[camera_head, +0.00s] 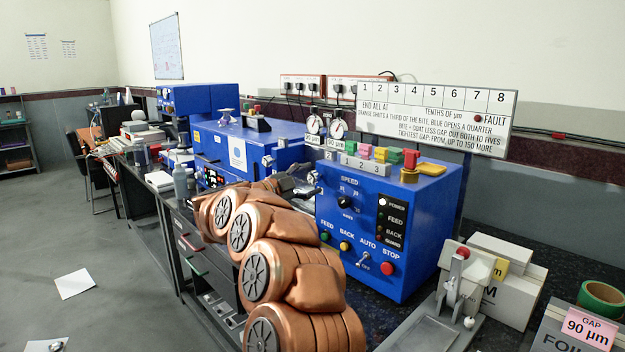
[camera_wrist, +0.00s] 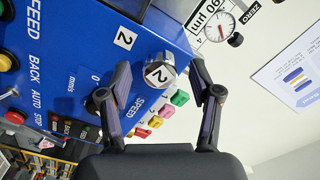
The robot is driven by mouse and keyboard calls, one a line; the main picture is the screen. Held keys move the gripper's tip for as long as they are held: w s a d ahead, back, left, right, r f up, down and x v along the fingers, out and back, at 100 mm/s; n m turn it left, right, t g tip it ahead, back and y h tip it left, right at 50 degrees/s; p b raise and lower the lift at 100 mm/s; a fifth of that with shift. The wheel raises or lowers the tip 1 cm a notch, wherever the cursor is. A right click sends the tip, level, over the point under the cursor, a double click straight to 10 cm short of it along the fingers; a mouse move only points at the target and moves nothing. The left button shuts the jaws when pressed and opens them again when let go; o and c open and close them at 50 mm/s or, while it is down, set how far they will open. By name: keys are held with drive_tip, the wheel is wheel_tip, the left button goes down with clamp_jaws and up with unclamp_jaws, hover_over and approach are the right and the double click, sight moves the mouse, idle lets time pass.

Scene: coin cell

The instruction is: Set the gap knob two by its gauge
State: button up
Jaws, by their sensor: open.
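My gripper (camera_wrist: 160,78) is open, with one dark finger on either side of the knob and a visible space on both sides. Its gauge (camera_wrist: 218,27) is a round white dial beside a "90 µm" label at the top right; the reading is too small to tell. In the head view the right-hand dial (camera_head: 338,128) stands above the "90 µm" label, and my gripper (camera_head: 293,188) is dark and partly hidden by my copper arm.
The blue control box (camera_head: 385,225) carries a speed dial, switches and a red stop button. Coloured blocks (camera_head: 380,154) stand on top. A white sign (camera_head: 435,118) with a numbered scale stands behind. A small press (camera_head: 462,285) and a "90 µm" gap card (camera_head: 585,327) are at right.

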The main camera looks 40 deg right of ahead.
drive_tip(key=a, duration=1)
idle(0.6)
